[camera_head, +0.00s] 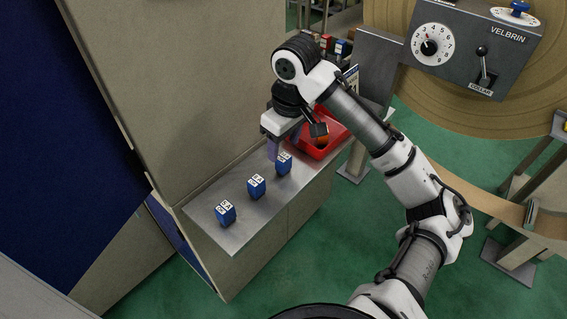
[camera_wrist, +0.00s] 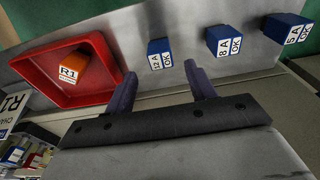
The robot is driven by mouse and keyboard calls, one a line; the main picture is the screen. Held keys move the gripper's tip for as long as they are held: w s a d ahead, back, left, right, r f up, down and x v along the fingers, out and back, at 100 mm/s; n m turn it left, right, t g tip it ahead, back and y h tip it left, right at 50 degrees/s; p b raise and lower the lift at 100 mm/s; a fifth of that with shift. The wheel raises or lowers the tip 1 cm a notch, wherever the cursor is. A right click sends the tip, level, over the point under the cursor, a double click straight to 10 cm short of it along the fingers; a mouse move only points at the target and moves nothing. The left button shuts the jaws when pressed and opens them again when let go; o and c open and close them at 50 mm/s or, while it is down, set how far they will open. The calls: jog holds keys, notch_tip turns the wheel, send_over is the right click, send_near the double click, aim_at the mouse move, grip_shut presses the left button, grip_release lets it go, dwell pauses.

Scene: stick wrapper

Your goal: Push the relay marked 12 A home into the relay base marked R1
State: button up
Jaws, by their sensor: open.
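The relay marked 12 A (camera_wrist: 160,55) is a small blue block with a white "12 A OK" label. It stands on the steel shelf, closest to the red tray; it also shows in the head view (camera_head: 284,165). My gripper (camera_head: 273,150) is pointed down just above and beside this relay. In the wrist view my gripper (camera_wrist: 161,70) is open and empty, with the relay seen beyond and between its two purple fingertips. A white card marked R1 (camera_wrist: 13,112) is cut off at the left edge of the wrist view. The base's socket cannot be made out.
A red tray (camera_wrist: 55,98) holds an orange block labelled R1 (camera_wrist: 77,65). Blue relays marked 8 A (camera_wrist: 225,40) and 5 A (camera_wrist: 288,30) stand spaced along the steel shelf (camera_head: 205,197). A cabinet wall (camera_head: 180,90) rises behind the shelf. Small coloured blocks (camera_wrist: 22,152) cluster at lower left.

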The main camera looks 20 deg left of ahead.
aim_at(284, 157)
jog(key=shift+s+f+p, duration=0.1)
jog(key=shift+f+p, duration=0.3)
jog(key=shift+f, duration=2.25)
jog(key=c, duration=1)
jog(key=shift+c, duration=0.2)
jog(key=shift+r, duration=0.1)
